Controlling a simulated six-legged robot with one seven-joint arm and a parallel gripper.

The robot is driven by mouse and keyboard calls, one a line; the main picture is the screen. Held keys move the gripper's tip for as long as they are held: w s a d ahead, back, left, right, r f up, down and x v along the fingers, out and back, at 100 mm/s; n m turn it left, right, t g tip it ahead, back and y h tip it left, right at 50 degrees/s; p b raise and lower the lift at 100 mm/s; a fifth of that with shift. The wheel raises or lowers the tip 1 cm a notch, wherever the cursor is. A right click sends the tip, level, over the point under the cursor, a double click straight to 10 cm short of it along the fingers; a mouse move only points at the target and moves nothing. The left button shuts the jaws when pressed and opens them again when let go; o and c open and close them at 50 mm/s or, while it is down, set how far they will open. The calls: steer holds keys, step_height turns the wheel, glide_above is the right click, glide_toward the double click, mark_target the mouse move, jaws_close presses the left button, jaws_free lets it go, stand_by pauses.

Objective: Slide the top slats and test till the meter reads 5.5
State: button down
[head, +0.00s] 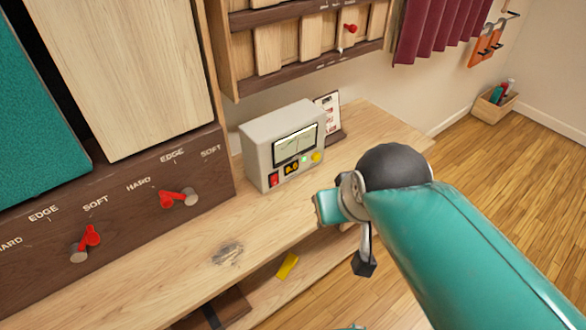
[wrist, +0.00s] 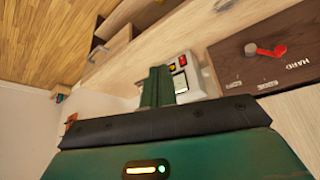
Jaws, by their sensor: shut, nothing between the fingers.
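The meter (head: 262,150) is a pale box on the wooden bench, with a dial, a small display that seems to read 0.0, a red button (head: 274,180), a green light and a yellow knob. It also shows in the wrist view (wrist: 179,66). Pale slats (head: 311,35) stand in a dark-railed wall frame above the meter, with a red lever (head: 350,28) at their right. My gripper (head: 326,207) is in front and to the right of the meter, apart from it. In the wrist view my gripper (wrist: 157,84) is shut and empty; its fingers partly hide the meter.
A dark panel with red levers (head: 178,198) (head: 86,242) marked HARD, EDGE, SOFT stands at left below a large pale board (head: 125,70). A card stand (head: 330,118) is behind the meter. A yellow item (head: 287,265) lies on a lower shelf. The floor at right is open.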

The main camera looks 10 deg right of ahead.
stand_by(0.3)
steer(key=c, duration=1.2)
jaws_free()
steer(key=shift+c, duration=1)
steer(key=shift+a, duration=0.2)
